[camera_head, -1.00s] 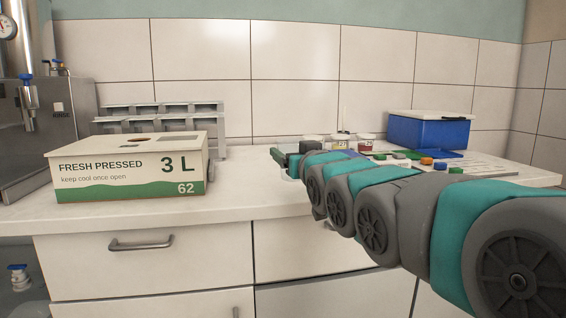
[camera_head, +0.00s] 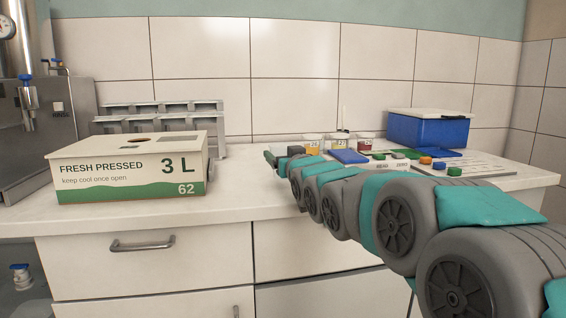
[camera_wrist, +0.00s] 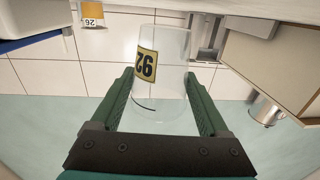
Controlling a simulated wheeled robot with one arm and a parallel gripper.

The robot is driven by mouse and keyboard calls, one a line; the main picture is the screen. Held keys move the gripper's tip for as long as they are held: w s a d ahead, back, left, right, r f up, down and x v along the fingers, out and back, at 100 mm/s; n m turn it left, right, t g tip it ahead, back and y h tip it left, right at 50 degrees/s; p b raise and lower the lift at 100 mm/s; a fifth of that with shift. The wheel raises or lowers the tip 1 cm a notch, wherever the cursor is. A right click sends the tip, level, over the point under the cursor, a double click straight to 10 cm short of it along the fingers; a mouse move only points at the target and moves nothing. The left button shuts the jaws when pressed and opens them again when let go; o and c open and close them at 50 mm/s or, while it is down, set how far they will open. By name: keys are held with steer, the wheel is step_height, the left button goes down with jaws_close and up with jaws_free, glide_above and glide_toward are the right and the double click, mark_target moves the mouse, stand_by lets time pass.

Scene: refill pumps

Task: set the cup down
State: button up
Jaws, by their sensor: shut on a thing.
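A clear, see-through cup (camera_wrist: 165,105) with a yellow number label (camera_wrist: 146,65) stands between the two green fingers of my gripper (camera_wrist: 160,78) in the wrist view. The fingers are shut on its sides. The cup looks empty apart from a thin dark curved line on it. In the head view my gripper (camera_head: 272,158) is at the far end of my arm, low over the counter right of the carton. I cannot make out the held cup there, nor whether its base touches the counter.
The white counter (camera_head: 235,185) is bare between the carton (camera_head: 130,168) and my gripper. A grey rack (camera_head: 207,122) stands behind the carton.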

steer(key=shift+f, duration=0.95)
steer(key=shift+f, duration=0.3)
steer(key=o, duration=1.2)
steer(key=shift+r, duration=0.1)
steer(key=shift+c, duration=0.2)
